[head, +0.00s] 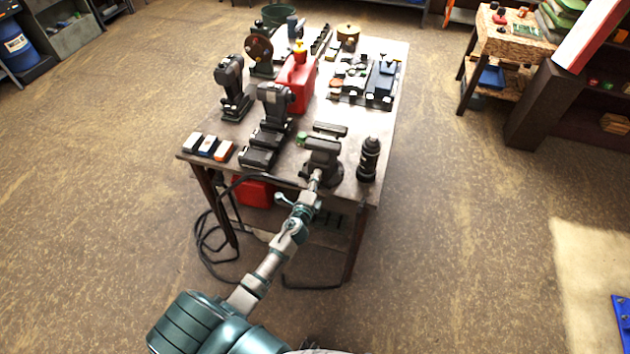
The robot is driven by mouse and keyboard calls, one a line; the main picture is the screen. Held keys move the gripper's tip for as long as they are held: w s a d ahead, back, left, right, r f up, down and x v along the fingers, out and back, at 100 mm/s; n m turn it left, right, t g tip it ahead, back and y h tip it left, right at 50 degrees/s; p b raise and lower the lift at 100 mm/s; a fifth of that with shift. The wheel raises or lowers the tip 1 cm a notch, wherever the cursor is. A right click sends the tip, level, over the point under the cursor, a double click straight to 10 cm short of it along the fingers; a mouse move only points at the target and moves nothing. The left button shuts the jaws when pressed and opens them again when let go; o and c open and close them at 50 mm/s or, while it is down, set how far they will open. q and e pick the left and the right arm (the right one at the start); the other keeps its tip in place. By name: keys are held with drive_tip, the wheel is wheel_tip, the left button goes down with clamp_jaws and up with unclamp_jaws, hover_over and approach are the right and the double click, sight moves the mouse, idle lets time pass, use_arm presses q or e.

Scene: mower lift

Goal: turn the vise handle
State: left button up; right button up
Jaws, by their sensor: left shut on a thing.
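The dark grey vise (323,152) stands at the near edge of the workbench, right of the middle of the view. A pale metal screw (316,181) comes out of its front towards me. My left gripper (305,204) is at the outer end of this screw, just off the bench's near edge. It is shut on the vise handle (282,198). A pale end of the handle seems to stick out to the left; the rest is hidden by the gripper. My right gripper is not in view.
The workbench (342,194) carries several tools and battery packs left of the vise, a red fuel can (297,82) behind, and a black cylinder (368,160) close on the right. A black cable (203,238) hangs at the left. The floor around is clear.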

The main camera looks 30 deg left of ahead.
use_arm(q)
drive_tip(key=m, duration=0.3)
drive_tip(key=shift+m, duration=0.4)
drive_tip(key=m+p, duration=0.1)
drive_tip(key=m, duration=0.3)
drive_tip(key=shift+f+y, duration=0.15)
drive_tip(key=shift+y, duration=0.15)
drive_tip(key=m+p, duration=0.1)
drive_tip(key=m, duration=0.4)
drive_tip(key=shift+m+p, duration=0.3)
drive_tip(key=shift+p, duration=0.1)
drive_tip(key=m+p, duration=0.1)
drive_tip(key=m, duration=0.2)
drive_tip(key=shift+f, duration=0.15)
drive_tip(key=shift+s+m, duration=0.1)
drive_tip(key=shift+m, duration=0.2)
drive_tip(key=o, duration=1.1)
drive_tip(key=shift+f, duration=0.1)
drive_tip(key=shift+o, duration=0.2)
drive_tip(key=shift+w+a, duration=0.15)
drive_tip(key=shift+w, duration=0.05)
